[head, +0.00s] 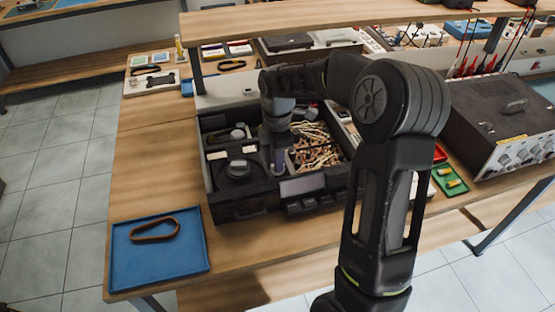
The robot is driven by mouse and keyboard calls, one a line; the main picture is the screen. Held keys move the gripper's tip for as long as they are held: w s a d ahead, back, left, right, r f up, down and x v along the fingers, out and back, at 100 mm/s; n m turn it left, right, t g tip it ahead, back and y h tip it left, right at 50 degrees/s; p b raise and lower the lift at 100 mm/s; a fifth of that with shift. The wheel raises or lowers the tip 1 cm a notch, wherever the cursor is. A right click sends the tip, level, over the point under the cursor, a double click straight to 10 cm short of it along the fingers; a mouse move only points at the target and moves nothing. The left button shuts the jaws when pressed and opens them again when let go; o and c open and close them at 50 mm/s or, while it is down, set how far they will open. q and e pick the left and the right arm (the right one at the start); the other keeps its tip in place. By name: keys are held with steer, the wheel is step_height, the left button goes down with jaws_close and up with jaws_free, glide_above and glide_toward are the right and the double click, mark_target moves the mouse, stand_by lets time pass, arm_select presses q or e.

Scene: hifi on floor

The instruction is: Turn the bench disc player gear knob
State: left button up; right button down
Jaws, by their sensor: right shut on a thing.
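The bench disc player (228,205) is a black open-topped unit on the wooden bench. Inside are a dark round part (239,169) at the left and a tangle of light wires (318,150) at the right. My right arm reaches over it from the front right and bends down into it. My right gripper (278,165) points down inside the player, right of the round part. It is shut on the gear knob, which its fingers and wrist mostly hide. My left gripper is out of view.
A blue tray (125,270) with a brown belt (154,229) lies at the front left. A grey instrument box (500,120) and a green tray (449,182) are at the right. A raised wooden shelf (300,18) spans the back. Bench left of the player is clear.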

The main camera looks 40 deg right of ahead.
steer(key=c, duration=1.4)
jaws_free()
steer(key=shift+c, duration=0.2)
steer(key=shift+r, duration=0.1)
step_height(320, 180, up, 8)
steer(key=shift+f+b, duration=0.15)
steer(key=shift+b, duration=0.3)
steer(key=shift+f, duration=0.1)
